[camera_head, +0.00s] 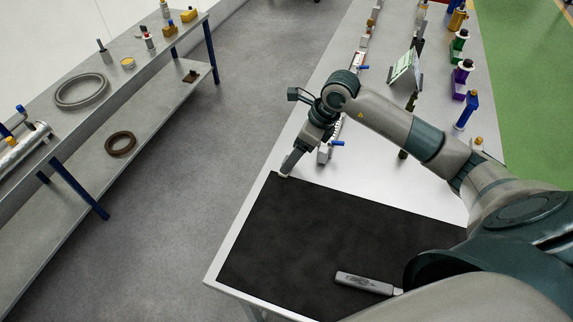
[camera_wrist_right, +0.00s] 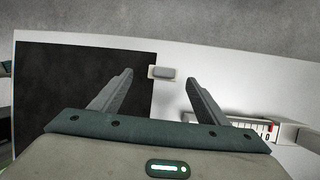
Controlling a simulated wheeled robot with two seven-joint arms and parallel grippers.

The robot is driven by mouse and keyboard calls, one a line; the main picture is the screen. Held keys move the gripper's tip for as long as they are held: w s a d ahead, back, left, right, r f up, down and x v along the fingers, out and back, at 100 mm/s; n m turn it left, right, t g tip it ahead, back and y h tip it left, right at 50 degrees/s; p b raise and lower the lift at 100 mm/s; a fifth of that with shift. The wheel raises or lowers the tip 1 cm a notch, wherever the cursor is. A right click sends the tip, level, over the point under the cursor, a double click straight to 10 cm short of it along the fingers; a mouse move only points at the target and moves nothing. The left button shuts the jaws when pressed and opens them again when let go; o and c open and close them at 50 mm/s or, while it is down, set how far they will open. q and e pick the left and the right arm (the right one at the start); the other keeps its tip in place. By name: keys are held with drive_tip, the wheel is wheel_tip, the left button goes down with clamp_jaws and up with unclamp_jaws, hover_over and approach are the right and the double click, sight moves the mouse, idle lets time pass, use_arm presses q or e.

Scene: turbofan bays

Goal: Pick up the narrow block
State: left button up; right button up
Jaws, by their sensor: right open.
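In the right wrist view a small pale grey block (camera_wrist_right: 163,73) lies at the edge of the black mat, just beyond the gap between my fingertips. It appears to be the narrow block. In the head view a pale bit of it (camera_head: 285,175) shows at the mat's far left corner, mostly hidden by my fingers. My right gripper (camera_head: 291,163) points down over that corner. Its two fingers stand apart with nothing between them, as the right wrist view (camera_wrist_right: 158,80) shows. I cannot tell its exact height above the table. My left gripper is not in view.
The black mat (camera_head: 320,225) covers the near end of the white table (camera_head: 242,240). A grey flat tool (camera_head: 366,283) lies on it. Tools and a tilted panel (camera_head: 405,70) stand farther back. A grey bench (camera_head: 105,68) is across the aisle.

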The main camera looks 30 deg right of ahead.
drive_tip(key=shift+w+a+f+p, duration=0.2)
drive_tip(key=shift+w+f+p, duration=0.15)
drive_tip(key=shift+f+p, duration=0.3)
drive_tip(key=p+x, duration=0.1)
drive_tip(key=x, duration=0.1)
drive_tip(key=shift+w+f+p, duration=0.3)
drive_tip(key=shift+f+p, duration=0.05)
drive_tip(key=shift+p, duration=0.05)
drive_tip(key=shift+w+a+f, duration=0.1)
drive_tip(key=shift+a+f, duration=0.05)
drive_tip(key=shift+f, duration=0.25)
drive_tip(key=c, duration=1.1)
